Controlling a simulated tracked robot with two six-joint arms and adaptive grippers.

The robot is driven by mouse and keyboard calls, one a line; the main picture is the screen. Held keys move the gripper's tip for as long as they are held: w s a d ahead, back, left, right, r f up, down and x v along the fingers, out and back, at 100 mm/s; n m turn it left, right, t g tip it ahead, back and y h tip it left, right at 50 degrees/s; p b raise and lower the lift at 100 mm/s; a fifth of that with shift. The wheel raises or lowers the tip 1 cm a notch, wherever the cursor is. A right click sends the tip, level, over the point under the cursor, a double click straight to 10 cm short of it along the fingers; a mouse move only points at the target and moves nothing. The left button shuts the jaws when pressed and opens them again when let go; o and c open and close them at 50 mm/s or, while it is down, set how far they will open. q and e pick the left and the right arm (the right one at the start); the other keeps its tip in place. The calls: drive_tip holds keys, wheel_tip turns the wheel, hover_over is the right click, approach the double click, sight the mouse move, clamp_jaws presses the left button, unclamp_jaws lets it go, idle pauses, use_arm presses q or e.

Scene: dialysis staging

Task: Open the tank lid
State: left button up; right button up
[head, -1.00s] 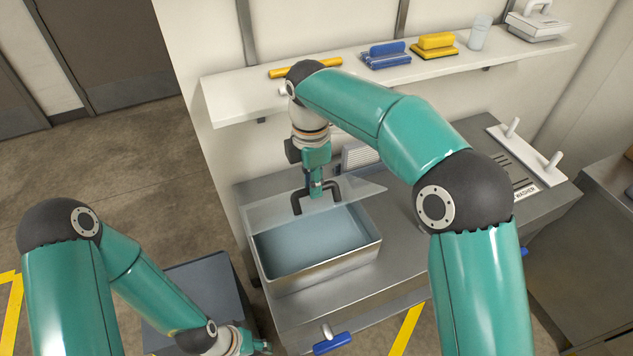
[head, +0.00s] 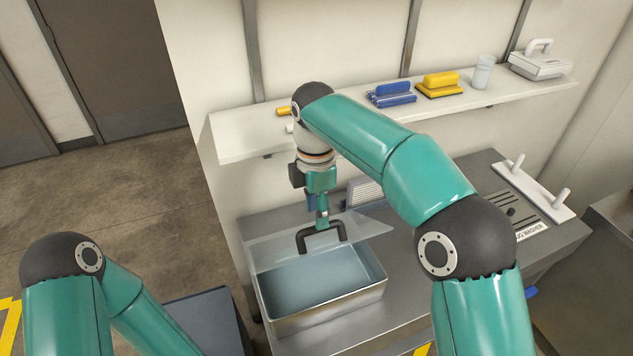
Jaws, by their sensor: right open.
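The tank (head: 325,305) is an open-topped metal basin on the steel counter, with bluish water-like contents visible inside. Its pale, translucent lid (head: 368,227) stands tilted up along the tank's back side, leaving the top uncovered.
A wall shelf (head: 235,146) above the tank holds a blue brush (head: 391,95), a yellow brush (head: 439,86), a clear cup (head: 483,72) and a white device (head: 540,62). A white rack with pegs (head: 535,187) lies on the counter at right.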

wheel_tip(320, 180, up, 9)
drive_tip(key=shift+w+f, duration=0.2)
drive_tip(key=shift+w, duration=0.05)
drive_tip(key=shift+a, duration=0.1)
idle(0.4)
